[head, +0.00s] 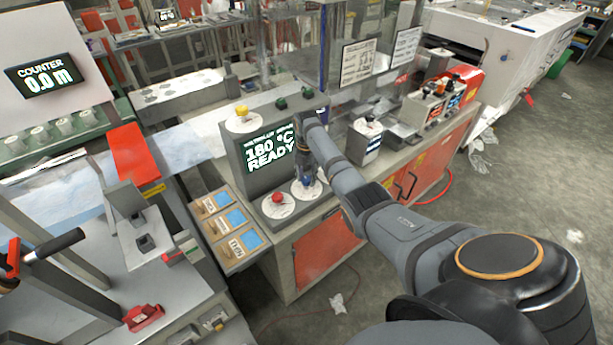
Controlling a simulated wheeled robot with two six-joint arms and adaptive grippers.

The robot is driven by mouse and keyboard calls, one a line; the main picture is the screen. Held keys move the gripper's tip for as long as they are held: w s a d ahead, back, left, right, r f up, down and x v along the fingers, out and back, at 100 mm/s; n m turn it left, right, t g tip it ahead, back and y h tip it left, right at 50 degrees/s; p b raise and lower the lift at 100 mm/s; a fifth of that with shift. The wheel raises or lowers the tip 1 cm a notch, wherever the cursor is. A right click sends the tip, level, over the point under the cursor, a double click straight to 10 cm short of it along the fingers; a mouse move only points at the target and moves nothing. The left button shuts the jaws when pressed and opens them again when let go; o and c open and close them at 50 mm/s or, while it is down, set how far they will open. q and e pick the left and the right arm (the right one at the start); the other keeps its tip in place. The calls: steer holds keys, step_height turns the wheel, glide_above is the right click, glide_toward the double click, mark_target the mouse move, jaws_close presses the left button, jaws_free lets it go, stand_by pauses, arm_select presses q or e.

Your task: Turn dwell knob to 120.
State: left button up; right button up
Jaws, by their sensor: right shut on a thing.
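The control box with a lit screen (270,152) reads "180 °C READY". Two round white dials sit at its front foot. The left dial carries a red knob (278,198). The right dial (296,190) is partly covered by my right gripper (308,180), which points down onto it from above. My right gripper is shut on the knob there, which I take to be the dwell knob. The fingers mostly hide this knob, and its pointer and scale cannot be read. A yellow knob (242,111) sits on top of the box. My left gripper is out of view.
Three sample cards (227,226) lie left of the dials. A grey box with a black knob (365,138) stands close right of my right arm. A metal press frame (140,240) and a counter display reading "0.0 m" (45,75) are at left. The floor at right is mostly open.

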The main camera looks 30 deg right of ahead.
steer(key=shift+r+m+p, duration=0.2)
steer(key=shift+m+p, duration=0.4)
steer(key=shift+m, duration=0.5)
steer(key=m+p, duration=0.1)
steer(key=m, duration=0.1)
steer(key=shift+m, duration=0.3)
steer(key=m+p, duration=0.2)
steer(key=m, duration=0.4)
steer(key=shift+f, duration=0.1)
steer(key=m+p, duration=0.1)
steer(key=m, duration=0.5)
steer(key=shift+w+m, duration=0.1)
steer(key=shift+m, duration=0.2)
steer(key=m+p, duration=0.1)
steer(key=m, duration=0.4)
steer(key=shift+m, duration=0.3)
steer(key=o, duration=1.2)
steer(key=shift+c, duration=0.2)
steer(key=shift+f, duration=0.1)
